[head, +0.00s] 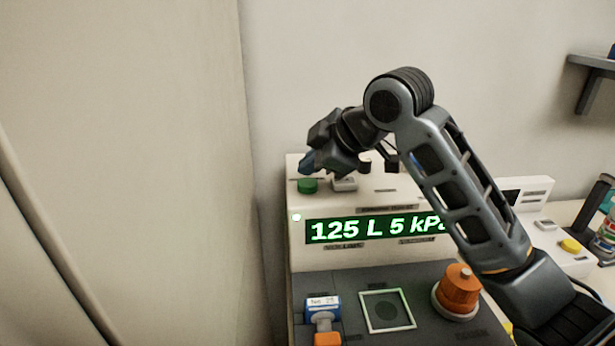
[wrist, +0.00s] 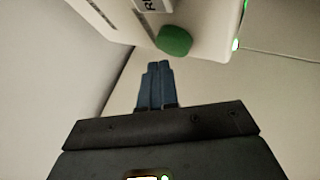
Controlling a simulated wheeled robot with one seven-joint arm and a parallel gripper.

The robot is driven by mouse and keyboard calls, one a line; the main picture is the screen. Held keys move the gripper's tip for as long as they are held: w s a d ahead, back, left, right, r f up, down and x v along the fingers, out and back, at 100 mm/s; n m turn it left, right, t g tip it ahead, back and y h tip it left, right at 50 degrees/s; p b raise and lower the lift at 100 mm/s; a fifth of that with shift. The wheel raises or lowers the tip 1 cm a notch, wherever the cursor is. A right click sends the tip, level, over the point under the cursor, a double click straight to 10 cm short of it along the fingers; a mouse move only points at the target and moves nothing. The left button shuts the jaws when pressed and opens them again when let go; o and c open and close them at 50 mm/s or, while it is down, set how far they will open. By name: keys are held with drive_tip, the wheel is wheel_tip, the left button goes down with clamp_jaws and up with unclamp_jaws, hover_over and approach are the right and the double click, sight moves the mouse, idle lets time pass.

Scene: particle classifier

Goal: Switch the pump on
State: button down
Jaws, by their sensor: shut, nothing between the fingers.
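The particle classifier (head: 298,245) is a white unit with a lit green display (head: 375,228) reading "125 L 5 kPa". A green round button (head: 307,186) sits on its upper ledge at the left; it also shows in the wrist view (wrist: 174,41). A pale rocker or button (head: 344,184) is just right of it. My gripper (head: 306,166) is above the green button in the head view. In the wrist view its blue fingers (wrist: 160,72) are together and empty, with their tips just short of the button in the picture. I cannot tell whether they touch it.
An orange knob (head: 460,288), a framed square with a dark disc (head: 387,311) and a blue labelled vial holder (head: 322,308) are on the lower dark deck. A yellow button (head: 571,246) is on another unit at right. A tall pale panel stands at left.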

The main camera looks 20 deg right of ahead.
sight(311, 184)
idle(0.3)
wheel_tip(311, 184, up, 5)
drive_tip(key=p, duration=0.4)
drive_tip(key=shift+r, duration=0.1)
idle(0.7)
